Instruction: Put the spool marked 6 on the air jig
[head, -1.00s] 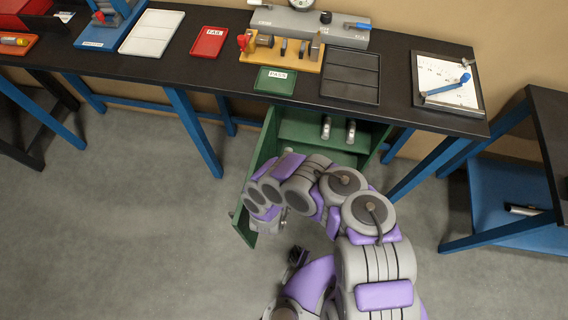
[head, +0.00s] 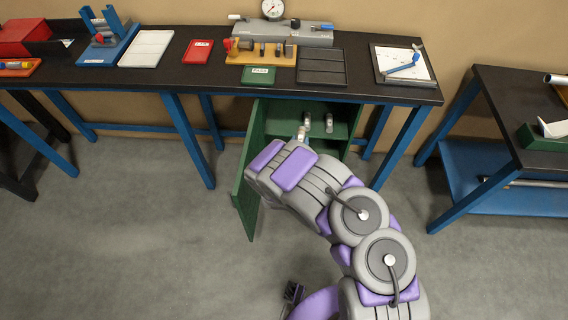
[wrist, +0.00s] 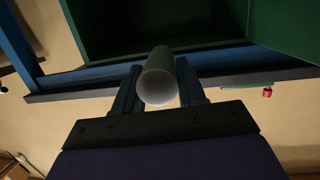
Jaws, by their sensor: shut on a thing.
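In the wrist view my gripper (wrist: 157,72) is shut on a smooth grey cylinder, a spool (wrist: 159,86), with a finger on each side and its pale round end towards the camera. No number is readable on it. In the head view my arm hides most of the gripper; a small grey part (head: 302,134) shows past the arm's end, in front of the open cabinet. A grey block with a round dial gauge (head: 282,35), apparently the air jig, stands at the back of the bench.
Two grey spools (head: 329,122) show in the green cabinet (head: 290,108), whose door (head: 249,175) stands open. On the bench are a yellow rack (head: 262,59) of parts, a green PASS tray (head: 258,75), a red FAIL tray (head: 198,51) and a black tray (head: 321,67).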

